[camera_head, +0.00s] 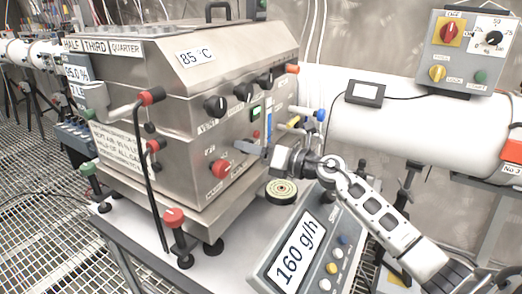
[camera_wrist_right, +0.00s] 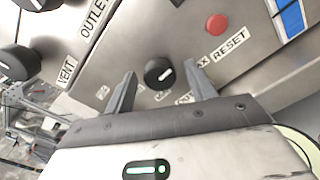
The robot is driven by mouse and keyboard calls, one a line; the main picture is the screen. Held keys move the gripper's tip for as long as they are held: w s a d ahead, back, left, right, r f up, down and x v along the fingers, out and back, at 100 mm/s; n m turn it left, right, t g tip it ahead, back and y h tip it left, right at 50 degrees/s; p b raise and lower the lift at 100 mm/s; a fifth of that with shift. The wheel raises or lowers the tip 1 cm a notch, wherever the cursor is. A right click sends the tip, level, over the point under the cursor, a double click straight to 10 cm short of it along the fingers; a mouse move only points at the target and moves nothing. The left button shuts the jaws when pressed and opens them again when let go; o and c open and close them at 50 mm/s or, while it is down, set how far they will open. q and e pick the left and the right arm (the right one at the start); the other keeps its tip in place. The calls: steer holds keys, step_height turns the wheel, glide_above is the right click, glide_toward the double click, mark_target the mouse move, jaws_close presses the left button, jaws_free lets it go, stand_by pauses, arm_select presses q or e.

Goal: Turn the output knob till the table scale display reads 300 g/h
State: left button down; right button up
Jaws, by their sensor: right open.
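A small black round knob (camera_wrist_right: 158,72) with a white pointer line sits on the steel panel in the right wrist view. It appears between the two fingertips of my right gripper (camera_wrist_right: 160,78), which is open with a gap on each side. The label under the knob is partly hidden, with "AX" readable at its right. In the head view my right gripper (camera_head: 258,153) is at the front of the steel machine (camera_head: 190,150). The table scale (camera_head: 270,268) has a tilted display (camera_head: 298,250) that reads 160 g/h. My left gripper is not in view.
A red button (camera_wrist_right: 216,25) by a RESET label is up and right of the knob. Larger black knobs (camera_wrist_right: 18,62) stand at VENT and OUTLET. A control box (camera_head: 466,50) hangs at the right.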

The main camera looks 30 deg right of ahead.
steer(key=b+v, duration=0.3)
steer(key=v, duration=1.2)
steer(key=shift+f+b, duration=0.1)
steer(key=shift+b, duration=0.25)
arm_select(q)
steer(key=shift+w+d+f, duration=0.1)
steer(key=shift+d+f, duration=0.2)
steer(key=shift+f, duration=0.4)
arm_select(e)
steer(key=shift+s+d, duration=0.3)
steer(key=shift+s, duration=0.1)
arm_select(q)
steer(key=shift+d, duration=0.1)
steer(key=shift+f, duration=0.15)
